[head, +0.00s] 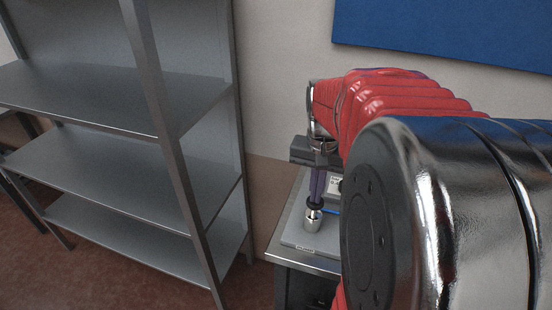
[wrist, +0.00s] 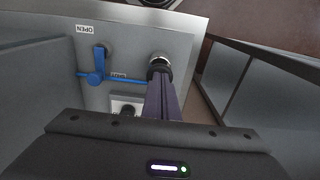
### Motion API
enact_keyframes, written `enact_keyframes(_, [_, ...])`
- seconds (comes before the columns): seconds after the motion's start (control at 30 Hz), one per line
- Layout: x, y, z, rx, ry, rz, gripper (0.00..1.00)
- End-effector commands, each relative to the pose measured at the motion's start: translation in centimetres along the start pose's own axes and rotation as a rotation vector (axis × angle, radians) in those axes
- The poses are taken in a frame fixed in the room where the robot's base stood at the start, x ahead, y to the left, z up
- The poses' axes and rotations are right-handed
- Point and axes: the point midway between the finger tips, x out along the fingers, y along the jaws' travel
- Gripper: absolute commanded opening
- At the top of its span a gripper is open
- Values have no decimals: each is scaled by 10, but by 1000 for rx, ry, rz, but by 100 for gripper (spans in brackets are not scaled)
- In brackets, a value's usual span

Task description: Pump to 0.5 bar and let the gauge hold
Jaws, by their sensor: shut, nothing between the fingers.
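My gripper (head: 315,203) is shut with nothing between its purple fingers and points down. In the wrist view its fingertips (wrist: 160,74) are over the black top of a short silver pump cylinder (wrist: 159,59). In the head view the cylinder (head: 313,222) stands upright directly below the fingers; the tips appear to meet its black top. A blue valve handle (wrist: 97,65) lies left of the pump, between an OPEN label (wrist: 87,29) and a SHUT label (wrist: 118,76). A white-framed gauge (wrist: 118,104) is partly hidden by my gripper, and its reading is not legible.
The pump parts sit on a light grey plate (head: 294,238) on a metal table (head: 286,251). A grey metal shelf unit (head: 181,160) stands close to the left. A blue board (head: 440,32) hangs on the wall. My arm hides the table's right side.

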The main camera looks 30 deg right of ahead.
Motion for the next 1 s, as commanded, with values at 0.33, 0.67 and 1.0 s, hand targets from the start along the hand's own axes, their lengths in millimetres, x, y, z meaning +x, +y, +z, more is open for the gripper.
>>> enact_keyframes(0.33, [33,1,2,0,-3,1,0])
enact_keyframes(0.67, [34,1,4,0,-8,3,0])
enact_keyframes(1.0, [-5,-1,1,-2,4,-2,0])
